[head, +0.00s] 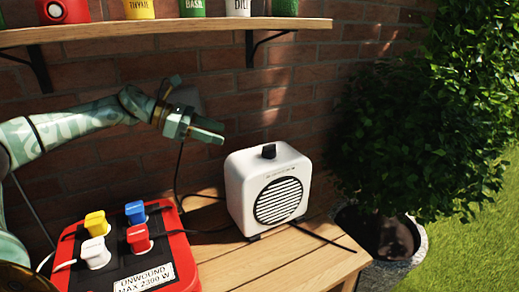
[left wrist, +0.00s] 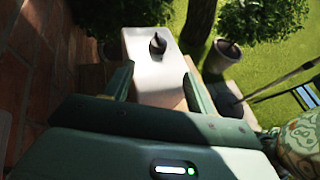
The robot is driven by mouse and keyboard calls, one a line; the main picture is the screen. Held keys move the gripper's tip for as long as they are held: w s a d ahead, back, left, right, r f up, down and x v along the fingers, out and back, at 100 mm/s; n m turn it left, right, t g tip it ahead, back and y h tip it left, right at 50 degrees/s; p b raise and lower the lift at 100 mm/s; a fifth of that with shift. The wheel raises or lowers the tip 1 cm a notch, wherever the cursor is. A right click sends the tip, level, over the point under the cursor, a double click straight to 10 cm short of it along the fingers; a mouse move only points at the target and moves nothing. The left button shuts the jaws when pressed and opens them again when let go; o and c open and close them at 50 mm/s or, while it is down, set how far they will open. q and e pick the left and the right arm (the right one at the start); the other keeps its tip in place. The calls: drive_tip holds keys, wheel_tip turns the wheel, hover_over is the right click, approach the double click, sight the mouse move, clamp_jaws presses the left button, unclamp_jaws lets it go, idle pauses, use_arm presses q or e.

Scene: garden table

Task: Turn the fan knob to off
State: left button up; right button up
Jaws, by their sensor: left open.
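The white fan (head: 268,188) stands on the wooden table, its round slatted grille facing front. Its black knob (head: 269,151) sits on top of the housing. In the left wrist view the knob (left wrist: 158,43) shows on the fan's pale top (left wrist: 150,75), beyond and between my fingers. My left gripper (head: 213,132) is above and to the left of the fan, open and empty, apart from the knob. It also shows in the left wrist view (left wrist: 158,85). My right gripper is not in view.
A red power block (head: 187,272) with several coloured plugs stands left of the fan on the table (head: 290,262). A shelf (head: 180,29) with tins runs along the brick wall above. A potted bush (head: 425,130) stands at right. A cable lies right of the fan.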

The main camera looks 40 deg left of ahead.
sight(265, 148)
use_arm(q)
drive_tip(key=b+x, duration=0.2)
drive_tip(key=x, duration=1.1)
drive_tip(key=shift+a+f, duration=0.1)
drive_tip(key=shift+a, duration=0.1)
drive_tip(key=shift+w+d+f+b, duration=0.1)
drive_tip(key=shift+w+d+b, duration=0.15)
drive_tip(key=shift+w+b, duration=0.05)
drive_tip(key=shift+c, duration=0.9)
drive_tip(key=c, duration=0.8)
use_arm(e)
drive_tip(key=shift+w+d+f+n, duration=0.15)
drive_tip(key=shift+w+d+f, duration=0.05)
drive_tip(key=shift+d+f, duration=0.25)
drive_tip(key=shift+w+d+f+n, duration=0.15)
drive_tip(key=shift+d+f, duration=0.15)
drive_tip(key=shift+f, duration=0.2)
